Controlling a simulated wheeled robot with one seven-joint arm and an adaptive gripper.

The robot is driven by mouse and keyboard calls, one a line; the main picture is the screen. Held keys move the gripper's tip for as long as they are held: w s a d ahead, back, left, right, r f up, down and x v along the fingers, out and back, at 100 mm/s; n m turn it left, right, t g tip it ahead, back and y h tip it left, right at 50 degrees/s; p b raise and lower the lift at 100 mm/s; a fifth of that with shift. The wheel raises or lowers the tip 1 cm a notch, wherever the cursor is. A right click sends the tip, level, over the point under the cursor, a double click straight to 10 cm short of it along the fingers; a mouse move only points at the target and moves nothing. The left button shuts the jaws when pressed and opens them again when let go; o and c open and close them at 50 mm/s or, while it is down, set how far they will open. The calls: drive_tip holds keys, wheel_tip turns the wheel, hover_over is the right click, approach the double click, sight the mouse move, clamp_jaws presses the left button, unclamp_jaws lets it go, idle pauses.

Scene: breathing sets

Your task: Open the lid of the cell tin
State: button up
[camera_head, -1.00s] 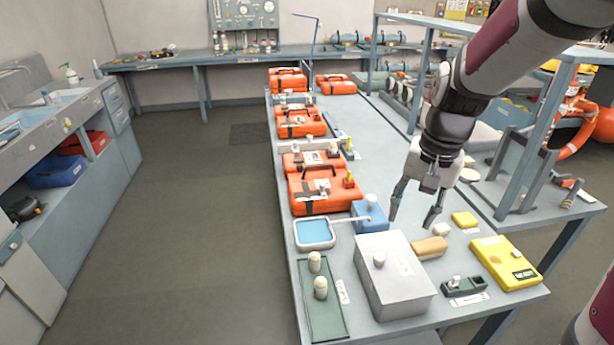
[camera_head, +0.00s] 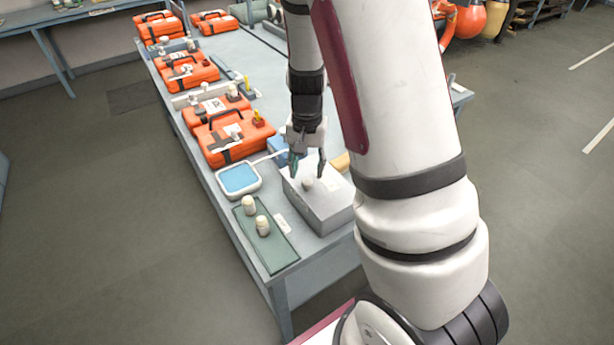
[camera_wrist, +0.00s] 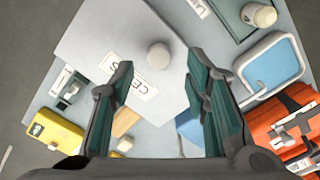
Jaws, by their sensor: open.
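The cell tin (camera_head: 322,208) is a grey box with a flat lid near the table's near end; its lid is shut. A round pale knob (camera_head: 307,184) stands on the lid. In the wrist view the tin's lid (camera_wrist: 100,40) carries a white label reading "CELLS" (camera_wrist: 139,88), and the knob (camera_wrist: 158,55) lies just beyond the fingertips. My gripper (camera_head: 307,170) is open and empty, pointing down over the tin with its fingers near the knob. It also shows in the wrist view (camera_wrist: 158,68), its fingers spread to either side. I cannot tell the exact height above the knob.
A green mat (camera_head: 270,242) with two pale cylinders (camera_head: 263,225) lies left of the tin. A blue-topped tray (camera_head: 239,179) and orange cases (camera_head: 232,137) sit farther back. A yellow device (camera_wrist: 55,135) shows in the wrist view. My arm hides the table's right part.

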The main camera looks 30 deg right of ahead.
sight(307, 181)
drive_tip(key=shift+f, duration=1.95)
drive_tip(key=shift+c, duration=0.6)
clamp_jaws()
